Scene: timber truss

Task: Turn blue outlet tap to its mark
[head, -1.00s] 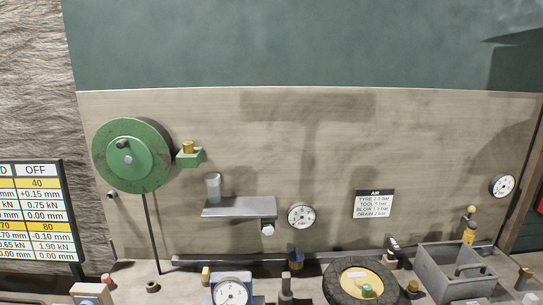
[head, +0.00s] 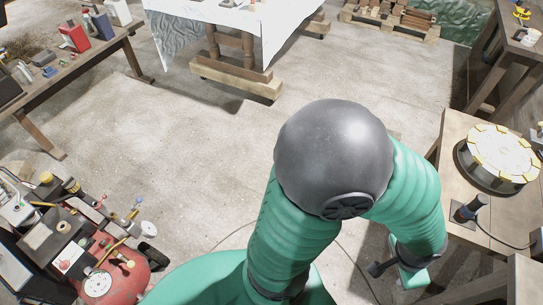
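I cannot make out the blue outlet tap for certain in the head view. A red tank (head: 130,278) with a white dial (head: 98,284) and several small fittings stands at the lower left. The fittings are too small to tell which is the tap or to see a mark. A thick green arm with a grey ball joint, seemingly mine, fills the lower middle and bends down to the right. No gripper fingers can be made out.
A workbench (head: 62,82) with tools stands at the upper left. A white-covered table (head: 195,22) and a timber pallet (head: 392,22) are at the back. A bench with a round pale-topped device (head: 500,155) is at the right. The concrete floor (head: 215,140) between them is clear.

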